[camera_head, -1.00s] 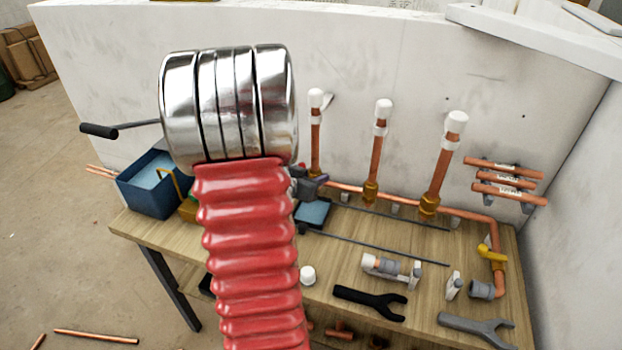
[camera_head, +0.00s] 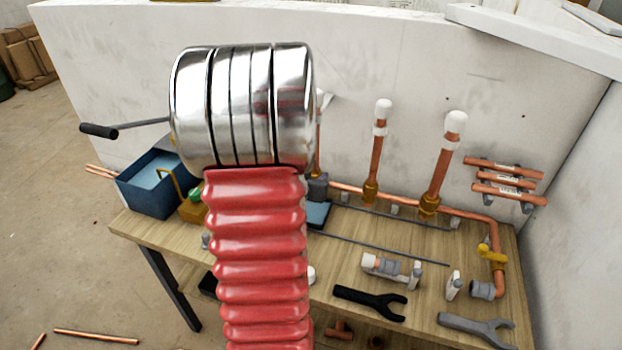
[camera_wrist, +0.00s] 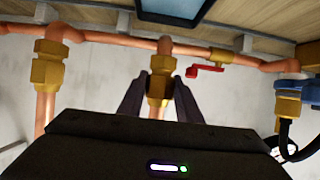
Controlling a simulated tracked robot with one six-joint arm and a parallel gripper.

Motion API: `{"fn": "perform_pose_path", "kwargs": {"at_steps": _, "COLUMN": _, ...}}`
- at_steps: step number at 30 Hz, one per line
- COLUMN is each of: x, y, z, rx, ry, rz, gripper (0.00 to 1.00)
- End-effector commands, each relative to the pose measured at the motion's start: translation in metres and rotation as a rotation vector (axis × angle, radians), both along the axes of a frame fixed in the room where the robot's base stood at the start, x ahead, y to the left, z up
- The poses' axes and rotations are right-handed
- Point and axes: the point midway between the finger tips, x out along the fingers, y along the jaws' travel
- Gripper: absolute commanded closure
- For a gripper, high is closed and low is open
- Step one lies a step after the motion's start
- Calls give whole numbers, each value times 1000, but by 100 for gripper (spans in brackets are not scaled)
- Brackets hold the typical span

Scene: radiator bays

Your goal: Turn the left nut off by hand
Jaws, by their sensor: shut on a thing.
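The left nut (camera_wrist: 158,92) is a brass fitting on a copper pipe, in the middle of the wrist view. My gripper (camera_wrist: 159,84) has one dark jaw on each side of it and is shut on it. In the head view my gripper (camera_head: 317,188) shows only in part, at the foot of the left pipe (camera_head: 318,150).
A red-handled valve (camera_wrist: 205,69) is close to the right jaw in the wrist view. On the bench (camera_head: 350,260) lie a black wrench (camera_head: 370,301), a grey wrench (camera_head: 475,328) and thin rods. A blue bin (camera_head: 150,190) stands at the left end.

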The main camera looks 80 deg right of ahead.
Motion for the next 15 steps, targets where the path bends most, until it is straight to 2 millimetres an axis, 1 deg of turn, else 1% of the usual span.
{"fn": "perform_pose_path", "kwargs": {"at_steps": 6, "x": -1, "y": 0, "z": 1, "rx": -2, "ry": -1, "rz": 43, "gripper": 81}}
{"fn": "perform_pose_path", "kwargs": {"at_steps": 15, "x": 0, "y": 0, "z": 1, "rx": -2, "ry": 0, "rz": 47, "gripper": 81}}
